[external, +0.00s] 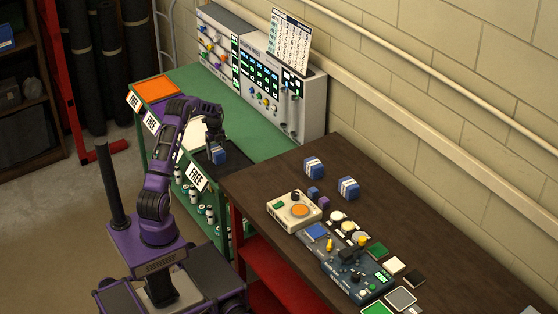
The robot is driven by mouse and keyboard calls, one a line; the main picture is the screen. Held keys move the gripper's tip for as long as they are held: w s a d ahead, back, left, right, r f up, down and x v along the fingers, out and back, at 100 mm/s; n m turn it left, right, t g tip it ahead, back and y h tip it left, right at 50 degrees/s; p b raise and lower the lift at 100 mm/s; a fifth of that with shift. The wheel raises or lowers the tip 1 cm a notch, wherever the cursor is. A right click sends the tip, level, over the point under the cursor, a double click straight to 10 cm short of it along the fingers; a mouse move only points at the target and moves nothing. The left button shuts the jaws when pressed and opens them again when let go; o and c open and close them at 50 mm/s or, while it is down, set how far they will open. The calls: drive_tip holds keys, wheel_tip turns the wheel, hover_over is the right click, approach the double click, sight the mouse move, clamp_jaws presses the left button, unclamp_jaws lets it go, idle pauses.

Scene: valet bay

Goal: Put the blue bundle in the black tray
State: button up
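A blue bundle with a pale band (218,156) is at the black tray (203,163), near the front end of the green bench. My gripper (215,143) points down directly above this bundle, very close to it or touching it. The fingers are small and dark, so I cannot tell whether they grip it. I also cannot tell whether the bundle rests on the tray or hangs just over it. Two similar blue-and-white bundles, one farther back (314,168) and one nearer (348,188), lie on the dark brown table.
An orange tray (157,88) and a white tray (196,132) lie along the green bench (240,105). Grey instrument panels (270,85) stand behind. A cream box with an orange disc (294,210) and several small parts crowd the brown table (275,168).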

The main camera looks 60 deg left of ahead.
sight(220, 150)
drive_tip(key=shift+o, duration=1)
wheel_tip(220, 150, up, 12)
drive_tip(key=p, duration=0.1)
drive_tip(key=shift+r, duration=0.2)
